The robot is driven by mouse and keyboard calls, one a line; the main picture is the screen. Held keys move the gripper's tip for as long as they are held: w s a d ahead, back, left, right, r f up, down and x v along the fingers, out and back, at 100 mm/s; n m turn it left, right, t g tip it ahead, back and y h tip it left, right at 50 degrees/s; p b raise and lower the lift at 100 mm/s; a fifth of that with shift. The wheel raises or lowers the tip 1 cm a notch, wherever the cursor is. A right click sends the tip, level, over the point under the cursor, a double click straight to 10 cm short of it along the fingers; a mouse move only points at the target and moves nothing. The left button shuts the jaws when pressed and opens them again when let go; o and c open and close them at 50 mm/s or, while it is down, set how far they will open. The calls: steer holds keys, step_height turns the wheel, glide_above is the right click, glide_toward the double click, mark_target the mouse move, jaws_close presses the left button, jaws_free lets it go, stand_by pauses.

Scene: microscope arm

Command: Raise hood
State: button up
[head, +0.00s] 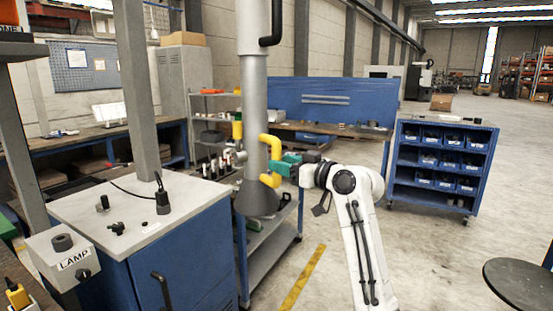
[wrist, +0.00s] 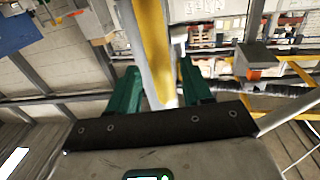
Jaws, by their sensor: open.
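The hood (head: 256,200) is a grey cone at the foot of a vertical grey pipe (head: 253,100), in the middle of the head view. A yellow handle (head: 271,140) bends out from the pipe's right side. My gripper (head: 283,166), with green fingers, reaches it from the right. In the wrist view the yellow handle (wrist: 152,40) runs between the two open fingers (wrist: 160,76). The fingers stand on both sides of it; whether either touches it I cannot tell. Part of the handle's middle is hidden by my fingers in the head view.
A blue cabinet (head: 180,290) with a light top carrying small black parts stands at the left front. A shelf cart (head: 270,262) stands under the hood. A blue bin rack (head: 440,130) is at right, a round stool (head: 518,285) at lower right.

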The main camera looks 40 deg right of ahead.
mark_target(276, 181)
steer(key=shift+w+a, duration=0.15)
steer(key=shift+w, duration=0.6)
steer(key=shift+w+a, duration=0.1)
steer(key=shift+w, duration=0.65)
jaws_close()
